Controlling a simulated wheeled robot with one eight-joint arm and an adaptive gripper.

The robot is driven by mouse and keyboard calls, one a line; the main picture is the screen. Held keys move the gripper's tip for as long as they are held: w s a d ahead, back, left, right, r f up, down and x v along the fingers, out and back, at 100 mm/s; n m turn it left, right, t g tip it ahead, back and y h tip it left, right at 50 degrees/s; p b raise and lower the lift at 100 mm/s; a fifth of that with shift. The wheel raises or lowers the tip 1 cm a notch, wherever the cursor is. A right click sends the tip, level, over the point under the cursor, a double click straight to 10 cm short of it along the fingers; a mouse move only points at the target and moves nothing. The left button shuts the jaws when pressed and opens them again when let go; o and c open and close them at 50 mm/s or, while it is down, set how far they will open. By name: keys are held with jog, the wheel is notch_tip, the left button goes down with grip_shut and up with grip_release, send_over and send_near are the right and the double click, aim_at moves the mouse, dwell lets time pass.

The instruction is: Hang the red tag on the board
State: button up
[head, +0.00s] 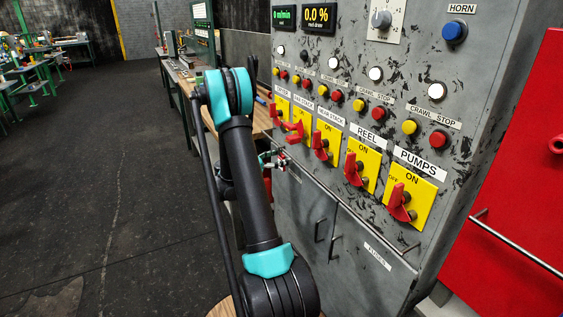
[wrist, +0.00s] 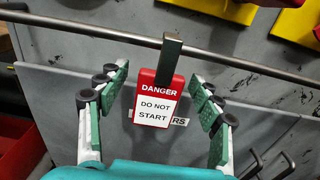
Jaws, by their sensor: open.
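The red tag (wrist: 157,88) shows in the wrist view, with a white face reading "DANGER DO NOT START". A dark green strip (wrist: 171,52) rises from its top and crosses the metal rail (wrist: 90,29); whether it hooks over the rail is hard to tell. My gripper (wrist: 162,80) is open, with one green-padded finger on each side of the tag, apart from it. In the head view my gripper (head: 272,159) is small beside the rail's far end, partly behind my arm. The board (head: 345,115) is the grey panel with red-handled switches on yellow plates.
The rail (head: 350,218) runs along the panel front below the switches. Grey cabinet doors (head: 335,245) lie under it. A red panel (head: 520,190) with a handle stands at the right. A workbench (head: 182,72) stands behind my arm. Dark floor at left is clear.

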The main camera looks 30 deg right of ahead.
jog(key=shift+c, duration=0.4)
jog(key=c, duration=1.2)
jog(key=shift+r, duration=0.15)
